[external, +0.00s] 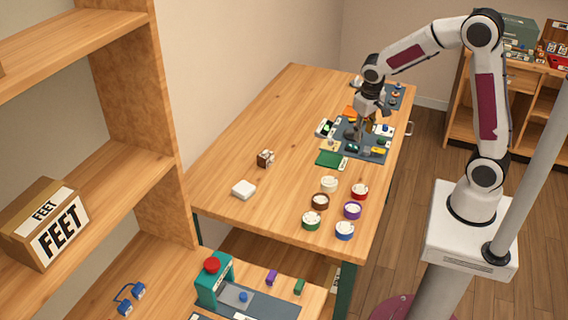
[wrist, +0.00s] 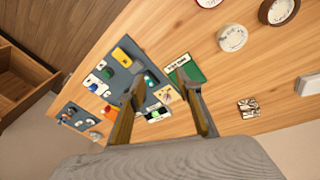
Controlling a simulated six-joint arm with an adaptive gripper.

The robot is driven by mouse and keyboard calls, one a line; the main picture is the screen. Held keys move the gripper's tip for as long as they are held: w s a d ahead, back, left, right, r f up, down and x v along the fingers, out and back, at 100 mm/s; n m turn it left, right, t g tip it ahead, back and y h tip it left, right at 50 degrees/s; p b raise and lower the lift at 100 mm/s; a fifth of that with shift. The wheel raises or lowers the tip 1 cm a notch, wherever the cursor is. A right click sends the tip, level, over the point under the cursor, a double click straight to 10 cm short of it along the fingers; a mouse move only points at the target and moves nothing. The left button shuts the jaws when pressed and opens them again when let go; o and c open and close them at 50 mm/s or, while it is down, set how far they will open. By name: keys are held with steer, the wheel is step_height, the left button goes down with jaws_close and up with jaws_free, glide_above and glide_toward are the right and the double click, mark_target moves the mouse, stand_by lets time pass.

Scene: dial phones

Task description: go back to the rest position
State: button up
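My gripper (external: 366,124) is over the far part of the wooden table (external: 225,160), above a dark grey mat (external: 372,153) with small devices on it. In the wrist view my gripper (wrist: 161,88) shows two fingers spread apart, with nothing held between them. The mat (wrist: 128,50) lies below and beyond the fingers, with a green board (wrist: 186,66) beside the right finger. The fingers hide part of the mat and its pieces. My arm is bent and reaches out from its white base at the right.
Several round dials stand on the near table, among them a white one (external: 329,184), a red one (external: 359,192) and a blue one (external: 344,230). A white block (external: 244,190) and a small brown cube (external: 265,158) lie left of them. A wooden shelf (external: 150,110) rises at the left.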

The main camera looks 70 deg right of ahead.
steer(key=s+a+r+n+t+y, duration=0.1)
steer(key=s+a+r+n+t, duration=0.1)
steer(key=s+a+r, duration=0.4)
steer(key=s+a+r+n+t+y, duration=0.1)
steer(key=s+a+r+n+t, duration=0.1)
steer(key=s+a+r, duration=0.5)
steer(key=s+a+n, duration=0.1)
steer(key=s, duration=0.4)
steer(key=shift+s+a+r+t, duration=0.15)
steer(key=shift+s+a+t, duration=0.05)
steer(key=shift+t, duration=0.2)
stand_by(1.6)
